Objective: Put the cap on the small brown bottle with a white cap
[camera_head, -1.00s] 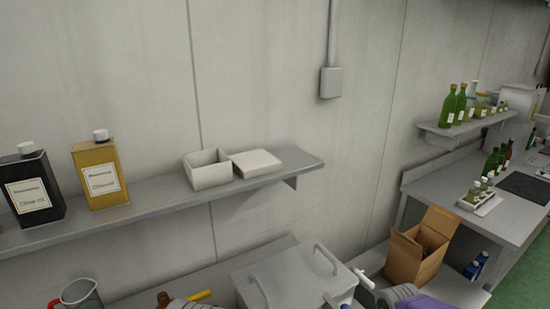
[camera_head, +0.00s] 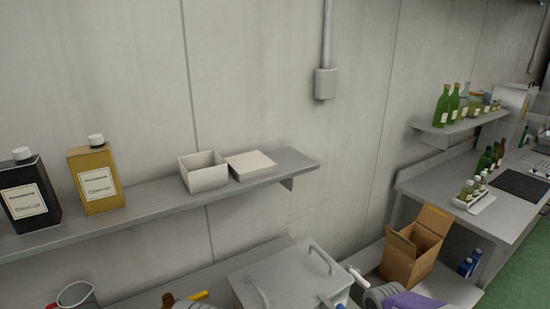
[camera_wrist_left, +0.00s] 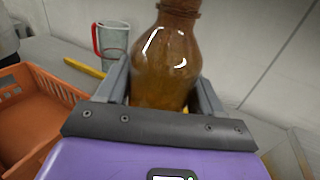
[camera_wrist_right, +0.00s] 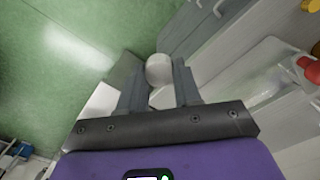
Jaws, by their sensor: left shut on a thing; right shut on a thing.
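The small brown bottle (camera_wrist_left: 165,65) is in the left wrist view, its amber glass between the fingers of my left gripper (camera_wrist_left: 162,92), which is shut on it. Its neck runs out of the top of that view, so its mouth is not seen there. In the head view, only a brown part of the bottle (camera_head: 168,300) shows at the bottom edge. The white cap (camera_wrist_right: 159,70) is between the fingertips of my right gripper (camera_wrist_right: 160,82), which is shut on it. Cap and bottle are apart. My right gripper's purple housing shows at the bottom of the head view.
A grey lidded bin with handles (camera_head: 285,280) stands at bottom centre. A wall shelf (camera_head: 150,205) above carries two tins and a white box. An orange crate (camera_wrist_left: 50,110) and a red-handled jug (camera_wrist_left: 112,42) are near the bottle. A cardboard box (camera_head: 415,245) stands at right.

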